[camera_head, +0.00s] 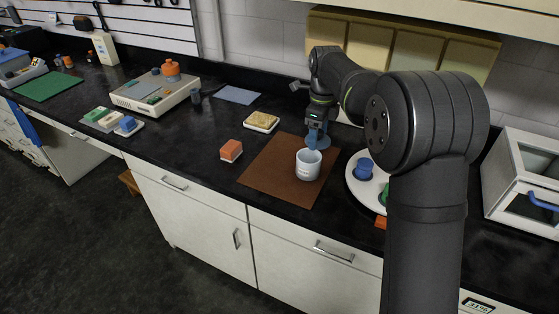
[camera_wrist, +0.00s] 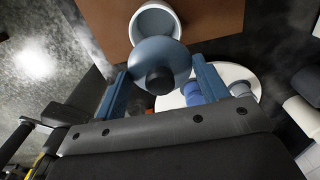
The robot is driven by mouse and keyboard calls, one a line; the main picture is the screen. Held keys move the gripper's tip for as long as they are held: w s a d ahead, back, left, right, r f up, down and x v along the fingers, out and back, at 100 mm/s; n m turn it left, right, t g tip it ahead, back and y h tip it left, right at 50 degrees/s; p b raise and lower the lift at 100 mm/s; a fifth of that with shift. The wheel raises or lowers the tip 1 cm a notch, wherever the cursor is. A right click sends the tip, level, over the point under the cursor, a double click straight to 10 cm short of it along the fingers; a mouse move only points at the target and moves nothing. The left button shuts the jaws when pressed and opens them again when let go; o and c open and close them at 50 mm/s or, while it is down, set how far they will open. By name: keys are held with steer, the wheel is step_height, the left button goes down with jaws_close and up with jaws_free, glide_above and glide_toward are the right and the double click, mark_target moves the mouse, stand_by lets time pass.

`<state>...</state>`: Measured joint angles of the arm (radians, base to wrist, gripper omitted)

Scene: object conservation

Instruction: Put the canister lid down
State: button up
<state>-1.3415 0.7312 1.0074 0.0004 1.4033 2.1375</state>
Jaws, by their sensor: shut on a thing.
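The canister lid (camera_wrist: 172,52) is a blue-grey disc with a dark round knob, held between the two blue fingers of my gripper (camera_wrist: 160,80). In the head view, my gripper (camera_head: 313,136) is low behind the canister, with part of the lid (camera_head: 323,143) showing beside the fingers. The white canister (camera_head: 308,165) stands upright and open on a brown mat (camera_head: 268,180). In the wrist view, the canister (camera_wrist: 154,9) is at the top, its lower part hidden by the lid. Whether the lid touches the mat cannot be told.
A round white tray (camera_head: 354,182) with a blue piece (camera_head: 364,168) and a green piece stands right of the mat. An orange block (camera_head: 231,150) and a dish with a yellowish top (camera_head: 261,122) are left. The mat's front left is clear. A white box (camera_head: 522,185) stands far right.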

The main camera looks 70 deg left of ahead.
glide_above(270, 166)
steer(key=f, duration=0.8)
steer(key=shift+w+d+f, duration=0.1)
steer(key=shift+w, duration=0.1)
steer(key=shift+s+f, duration=0.15)
steer(key=shift+f, duration=2)
steer(key=shift+f, duration=0.1)
steer(key=o, duration=1)
step_height(270, 166, up, 12)
steer(key=shift+r, duration=0.15)
